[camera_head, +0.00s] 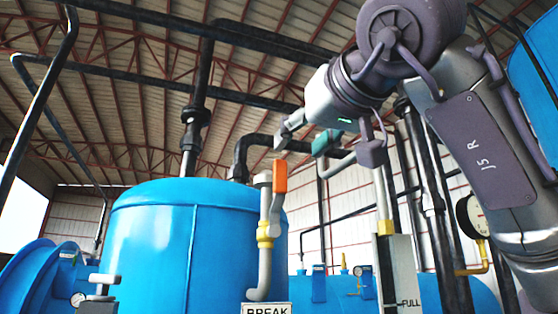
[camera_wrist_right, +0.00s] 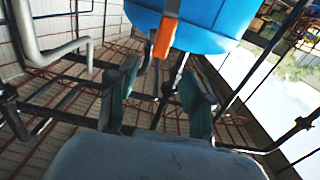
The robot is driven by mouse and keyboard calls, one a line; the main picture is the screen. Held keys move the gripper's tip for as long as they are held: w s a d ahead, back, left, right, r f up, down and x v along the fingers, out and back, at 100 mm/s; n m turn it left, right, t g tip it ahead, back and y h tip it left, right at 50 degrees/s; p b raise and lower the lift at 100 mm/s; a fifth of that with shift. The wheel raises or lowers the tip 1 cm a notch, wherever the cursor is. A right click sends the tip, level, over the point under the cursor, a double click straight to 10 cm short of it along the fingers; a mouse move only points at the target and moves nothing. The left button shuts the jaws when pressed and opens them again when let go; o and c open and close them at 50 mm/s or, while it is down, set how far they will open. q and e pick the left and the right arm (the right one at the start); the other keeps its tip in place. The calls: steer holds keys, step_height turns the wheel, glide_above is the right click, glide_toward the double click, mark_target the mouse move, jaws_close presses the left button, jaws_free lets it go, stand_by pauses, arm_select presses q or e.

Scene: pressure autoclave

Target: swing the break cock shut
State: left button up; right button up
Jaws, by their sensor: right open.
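The break cock's orange lever (camera_head: 280,176) stands upright beside the top of a grey pipe (camera_head: 265,272) with a yellow fitting, in front of the blue vessel. A sign reading BREAK (camera_head: 267,309) is at the pipe's foot. My right gripper (camera_head: 307,136) is open and empty, above and to the right of the lever, apart from it. In the right wrist view the orange lever (camera_wrist_right: 165,38) shows beyond the gap between the open fingers (camera_wrist_right: 160,98). My left gripper is not in view.
The large blue vessel (camera_head: 160,250) fills the lower left. Dark pipes run overhead and behind my right arm. A pressure gauge (camera_head: 470,216) and a FULL-marked gauge board (camera_head: 398,270) stand at right. A grey T-shaped fitting (camera_head: 104,279) is at lower left.

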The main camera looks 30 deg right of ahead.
mark_target(281, 163)
steer(key=p+x, duration=0.2)
steer(key=x, duration=0.7)
steer(key=shift+w, duration=0.25)
jaws_close()
